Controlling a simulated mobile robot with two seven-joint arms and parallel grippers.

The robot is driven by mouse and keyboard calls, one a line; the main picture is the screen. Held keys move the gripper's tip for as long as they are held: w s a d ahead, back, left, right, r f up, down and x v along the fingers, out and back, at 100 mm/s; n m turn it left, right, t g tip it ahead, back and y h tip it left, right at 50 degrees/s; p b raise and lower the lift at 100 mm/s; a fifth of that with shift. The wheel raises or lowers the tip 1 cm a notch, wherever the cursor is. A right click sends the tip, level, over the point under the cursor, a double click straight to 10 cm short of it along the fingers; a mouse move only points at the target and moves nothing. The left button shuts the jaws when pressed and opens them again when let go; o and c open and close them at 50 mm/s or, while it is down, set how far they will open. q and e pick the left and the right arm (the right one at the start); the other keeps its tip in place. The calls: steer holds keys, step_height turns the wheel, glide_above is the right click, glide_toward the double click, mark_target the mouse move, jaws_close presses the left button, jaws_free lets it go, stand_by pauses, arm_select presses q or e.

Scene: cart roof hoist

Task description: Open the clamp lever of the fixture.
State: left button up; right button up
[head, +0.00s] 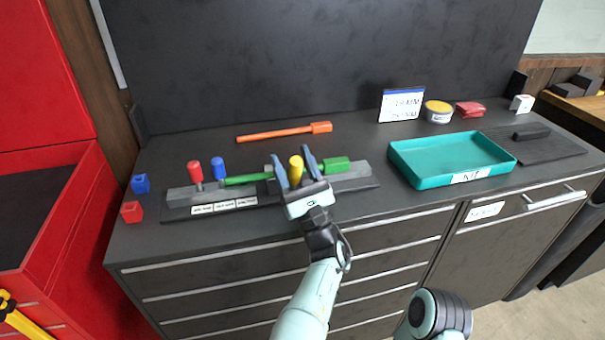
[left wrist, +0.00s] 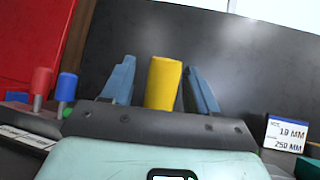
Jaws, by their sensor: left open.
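The fixture (head: 345,184) is a long grey block on a dark base plate near the bench's front edge. A yellow lever handle (head: 296,168) stands up from it, likely the clamp lever. A green rod with a green block end (head: 336,164) lies along the fixture. My left gripper (head: 292,158) is open, with one blue finger on each side of the yellow handle. In the left wrist view the yellow handle (left wrist: 163,82) stands between the fingers, with visible gaps on both sides. The handle's lower part is hidden by the gripper. My right gripper is not in view.
A red knob (head: 194,170) and a blue knob (head: 218,165) stand at the fixture's left. An orange tool (head: 283,132) lies behind it. A teal tray (head: 405,172) is to the right. A blue cube (head: 140,184) and a red cube (head: 132,212) sit left.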

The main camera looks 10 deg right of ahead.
arm_select(q)
steer(key=shift+v, duration=1.2)
steer(key=s+d+p, duration=0.1)
steer(key=s+d, duration=0.2)
steer(key=s, duration=0.9)
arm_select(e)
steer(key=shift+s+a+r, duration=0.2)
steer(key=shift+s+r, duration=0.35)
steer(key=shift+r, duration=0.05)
arm_select(q)
steer(key=shift+f, duration=0.1)
